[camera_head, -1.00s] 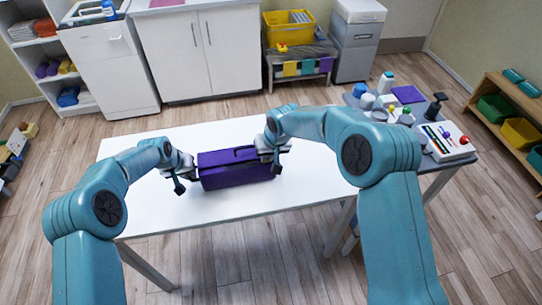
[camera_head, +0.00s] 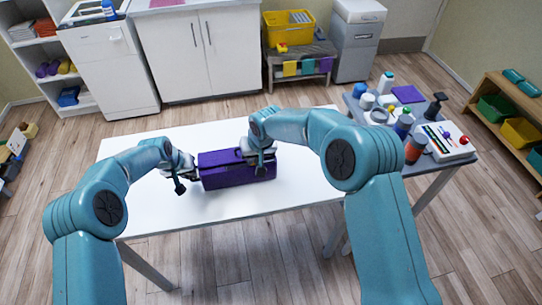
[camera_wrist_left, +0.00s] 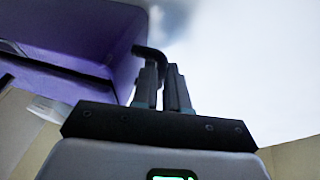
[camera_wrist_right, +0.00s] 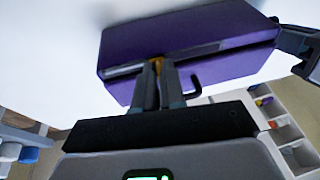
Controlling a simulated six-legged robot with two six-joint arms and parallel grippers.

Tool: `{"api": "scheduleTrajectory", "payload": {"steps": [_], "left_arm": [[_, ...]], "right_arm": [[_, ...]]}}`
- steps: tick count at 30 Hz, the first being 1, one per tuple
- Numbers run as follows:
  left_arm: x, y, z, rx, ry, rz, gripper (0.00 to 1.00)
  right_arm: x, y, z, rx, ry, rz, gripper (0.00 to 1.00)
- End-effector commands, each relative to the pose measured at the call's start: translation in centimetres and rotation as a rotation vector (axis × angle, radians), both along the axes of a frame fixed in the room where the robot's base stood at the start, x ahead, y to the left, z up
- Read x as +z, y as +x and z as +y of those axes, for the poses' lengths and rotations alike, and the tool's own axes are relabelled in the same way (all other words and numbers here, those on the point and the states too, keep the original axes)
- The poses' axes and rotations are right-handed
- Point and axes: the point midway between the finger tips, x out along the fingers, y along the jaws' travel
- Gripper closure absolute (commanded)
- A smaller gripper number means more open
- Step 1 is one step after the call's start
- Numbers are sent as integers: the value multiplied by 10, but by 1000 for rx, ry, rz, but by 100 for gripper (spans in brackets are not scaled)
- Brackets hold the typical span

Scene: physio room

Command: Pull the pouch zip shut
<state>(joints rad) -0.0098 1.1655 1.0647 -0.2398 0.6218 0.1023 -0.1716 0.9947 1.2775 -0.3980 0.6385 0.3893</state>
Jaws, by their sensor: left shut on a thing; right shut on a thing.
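The purple pouch (camera_head: 235,178) lies on the white table (camera_head: 150,215), with its long side running left to right. My left gripper (camera_head: 188,172) is shut at the pouch's left end; in the left wrist view its fingers (camera_wrist_left: 163,78) are closed beside the purple wall (camera_wrist_left: 95,35). My right gripper (camera_head: 260,160) is shut on the small brass zip pull (camera_wrist_right: 156,63) near the pouch's right end. In the right wrist view, a dark zip line (camera_wrist_right: 205,49) runs on from the pull. The fingers partly hide the pull.
White cabinets (camera_head: 200,50) stand behind. The white table is clear around the pouch.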

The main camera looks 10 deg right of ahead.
Motion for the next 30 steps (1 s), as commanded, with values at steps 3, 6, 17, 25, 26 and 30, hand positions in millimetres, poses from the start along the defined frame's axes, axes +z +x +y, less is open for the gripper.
{"api": "scheduleTrajectory", "payload": {"steps": [3,6,17,25,26,30], "left_arm": [[-3,-2,-2,-6,1,8,100],[-3,-3,-2,-6,1,8,100],[-3,-3,-2,-6,1,9,100],[-3,-3,-2,-6,1,10,100],[-3,-3,-2,-6,1,10,100],[-3,-3,-2,-6,1,10,100]], "right_arm": [[0,1,5,1,1,-3,100],[0,1,9,0,1,-3,100],[1,1,24,0,2,-4,100],[1,1,35,0,2,-4,100],[1,1,36,1,2,-4,100],[1,1,41,-1,2,-4,100]]}}
